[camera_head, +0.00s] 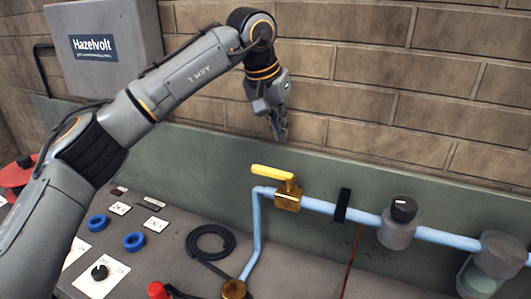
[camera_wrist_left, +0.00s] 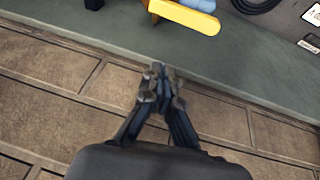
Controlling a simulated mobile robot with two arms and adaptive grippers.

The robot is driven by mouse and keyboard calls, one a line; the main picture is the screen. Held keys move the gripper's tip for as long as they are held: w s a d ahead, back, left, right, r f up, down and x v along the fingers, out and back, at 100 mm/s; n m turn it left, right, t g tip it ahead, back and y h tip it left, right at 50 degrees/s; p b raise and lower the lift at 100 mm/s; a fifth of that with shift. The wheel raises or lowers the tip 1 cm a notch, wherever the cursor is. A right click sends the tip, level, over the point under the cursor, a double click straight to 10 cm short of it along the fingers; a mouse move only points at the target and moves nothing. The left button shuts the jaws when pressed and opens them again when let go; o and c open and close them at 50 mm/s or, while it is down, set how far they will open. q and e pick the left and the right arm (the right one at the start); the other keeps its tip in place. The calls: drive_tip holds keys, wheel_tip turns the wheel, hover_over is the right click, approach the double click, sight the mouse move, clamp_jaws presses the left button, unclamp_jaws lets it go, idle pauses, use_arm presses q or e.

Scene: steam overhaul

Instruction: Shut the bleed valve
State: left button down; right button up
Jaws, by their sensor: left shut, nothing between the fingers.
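The bleed valve, a brass body (camera_head: 287,200) with a yellow lever handle (camera_head: 272,173), sits on the light blue pipe (camera_head: 318,206). Its lever points left, roughly along the horizontal run of pipe. In the left wrist view the yellow lever (camera_wrist_left: 184,16) shows at the top edge, beyond the fingertips. My left gripper (camera_head: 281,136) points down in front of the brick wall, above the valve and apart from it. Its fingers (camera_wrist_left: 158,70) are shut with nothing between them. My right gripper is in neither view.
A grey Hazelvolt box (camera_head: 105,45) is on the wall at the upper left. A coiled black hose (camera_head: 210,241), blue rings (camera_head: 134,241) and a black knob (camera_head: 99,272) are on the bench. A black-capped fitting (camera_head: 398,226) sits on the pipe right of the valve.

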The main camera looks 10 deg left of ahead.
use_arm(q)
drive_tip(key=a+r, duration=0.1)
drive_tip(key=a+r+y, duration=0.1)
drive_tip(key=a, duration=0.1)
drive_tip(key=shift+w+a, duration=0.1)
drive_tip(key=shift+a, duration=0.05)
drive_tip(key=a+p+x, duration=0.1)
drive_tip(key=p+x, duration=0.2)
drive_tip(key=x, duration=0.7)
drive_tip(key=s+p, duration=0.1)
drive_tip(key=s, duration=0.2)
drive_tip(key=shift+s+p, duration=0.35)
drive_tip(key=shift+s, duration=0.05)
